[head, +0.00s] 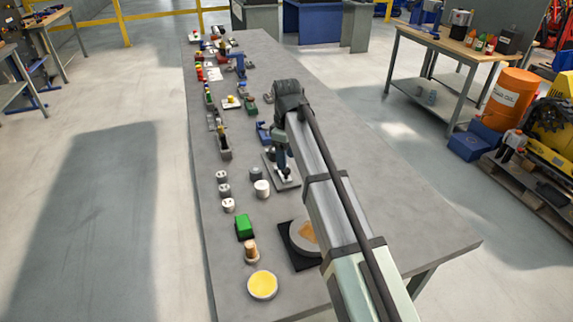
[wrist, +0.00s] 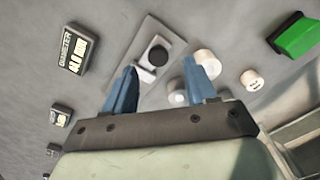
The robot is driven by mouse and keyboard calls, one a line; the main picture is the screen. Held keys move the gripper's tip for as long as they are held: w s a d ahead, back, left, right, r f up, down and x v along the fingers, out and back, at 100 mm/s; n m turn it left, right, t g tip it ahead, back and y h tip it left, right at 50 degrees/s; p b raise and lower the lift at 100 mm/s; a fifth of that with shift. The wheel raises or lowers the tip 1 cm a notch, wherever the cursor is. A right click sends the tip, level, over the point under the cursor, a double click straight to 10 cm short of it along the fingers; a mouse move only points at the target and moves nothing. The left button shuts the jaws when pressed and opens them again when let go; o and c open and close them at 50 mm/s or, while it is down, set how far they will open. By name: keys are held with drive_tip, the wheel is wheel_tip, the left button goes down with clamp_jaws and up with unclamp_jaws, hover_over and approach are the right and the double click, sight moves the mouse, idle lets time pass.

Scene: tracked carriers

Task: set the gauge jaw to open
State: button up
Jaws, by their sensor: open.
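A light grey plate with a round black knob and a pale piece beside it (wrist: 174,47) lies under my gripper in the wrist view; it may be the gauge, but I cannot tell how its jaw is set. In the head view the plate (head: 293,181) lies on the table, partly hidden by my gripper (head: 283,170). In the wrist view my gripper (wrist: 161,66) has its two blue fingers apart. Nothing shows held between them. The knob appears between and beyond the fingertips, and I cannot tell the height gap.
White and grey cylinders (head: 262,188) stand beside the plate. A green block (head: 244,227), a yellow-topped round dish (head: 263,285) and a black square base (head: 288,250) lie nearer. A dark block with a lettered label (wrist: 77,49) is left of the plate. The table's right side looks clear.

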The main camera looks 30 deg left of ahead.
sight(287, 171)
wheel_tip(287, 171, up, 9)
idle(0.4)
idle(0.4)
